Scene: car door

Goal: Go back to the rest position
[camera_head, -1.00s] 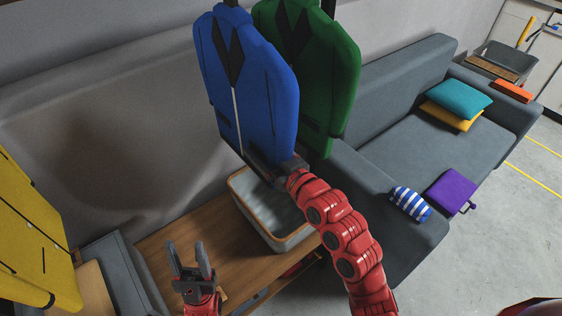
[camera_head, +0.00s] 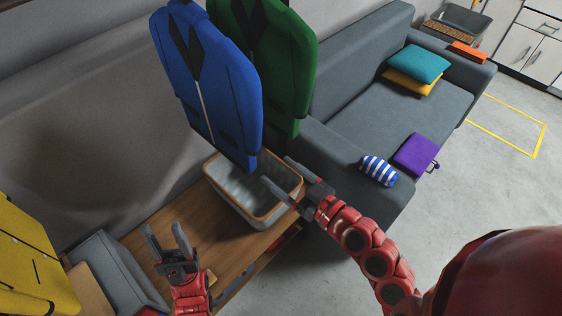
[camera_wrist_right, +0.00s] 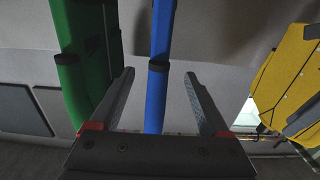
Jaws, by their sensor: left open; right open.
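My left gripper (camera_head: 166,241) is open and empty over the left part of the wooden bench, with its fingers pointing up in the head view. My right gripper (camera_head: 279,177) is open in front of the right end of the grey bin. In the right wrist view, its open fingers (camera_wrist_right: 160,100) have the edge of the blue jacket (camera_wrist_right: 161,70) showing between them; I cannot tell the exact distance, but in the head view the gripper is apart from the blue jacket (camera_head: 208,90). The green jacket (camera_head: 285,70) hangs just behind the blue one.
A grey bin with a wooden rim (camera_head: 237,216) stands on the wooden bench (camera_head: 165,215). A yellow jacket (camera_head: 30,260) is at far left. A grey sofa (camera_head: 365,105) at right holds cushions, a purple item (camera_head: 415,153) and a striped item (camera_head: 379,171). Open floor (camera_head: 480,190) lies right.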

